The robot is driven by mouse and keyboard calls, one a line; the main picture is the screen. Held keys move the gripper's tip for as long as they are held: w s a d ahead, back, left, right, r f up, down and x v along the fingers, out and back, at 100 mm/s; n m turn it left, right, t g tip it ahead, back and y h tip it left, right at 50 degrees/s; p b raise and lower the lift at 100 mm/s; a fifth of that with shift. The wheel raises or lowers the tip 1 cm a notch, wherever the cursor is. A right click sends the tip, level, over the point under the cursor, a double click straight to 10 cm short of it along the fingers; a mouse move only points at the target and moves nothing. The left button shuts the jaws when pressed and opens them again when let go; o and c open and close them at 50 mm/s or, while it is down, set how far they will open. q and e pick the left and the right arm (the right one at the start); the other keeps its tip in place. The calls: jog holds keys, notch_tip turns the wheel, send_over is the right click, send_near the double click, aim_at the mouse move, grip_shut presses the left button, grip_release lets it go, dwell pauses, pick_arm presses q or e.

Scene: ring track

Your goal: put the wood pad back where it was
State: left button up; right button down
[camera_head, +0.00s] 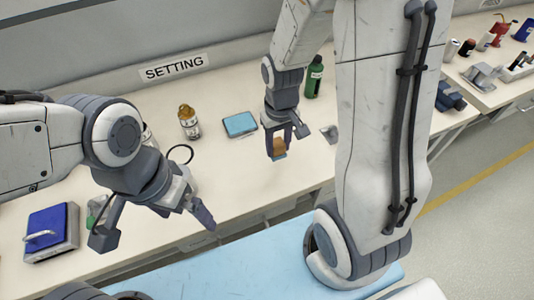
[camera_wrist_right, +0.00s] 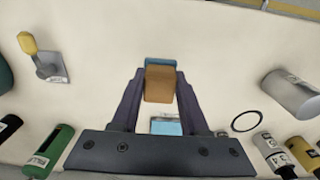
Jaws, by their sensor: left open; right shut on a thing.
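The wood pad, a brown block (camera_head: 279,146) with a blue face on its lower end, is held between the fingers of my right gripper (camera_head: 278,142). The brown block also shows between the fingertips in the right wrist view (camera_wrist_right: 159,86), with blue along its far edge. The head view shows it above or at the white table; I cannot tell whether it touches. My left gripper (camera_head: 150,222) is open and empty, over the table's front left part.
A light blue flat pad (camera_head: 240,124) lies on the table (camera_head: 225,165) left of the right gripper. A yellow-topped bottle (camera_head: 188,122), a green bottle (camera_head: 314,76), a black ring (camera_head: 180,154) and a blue box with a handle (camera_head: 50,232) stand around. A SETTING sign (camera_head: 174,68) is behind.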

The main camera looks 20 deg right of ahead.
jog(key=shift+w+a+f, duration=1)
jog(key=shift+w+a, duration=0.05)
jog(key=shift+w, duration=0.2)
jog(key=shift+f, duration=2)
jog(key=shift+f, duration=0.25)
jog(key=shift+c, duration=2.1)
grip_release()
jog(key=shift+w+r, duration=0.1)
jog(key=shift+r, duration=0.1)
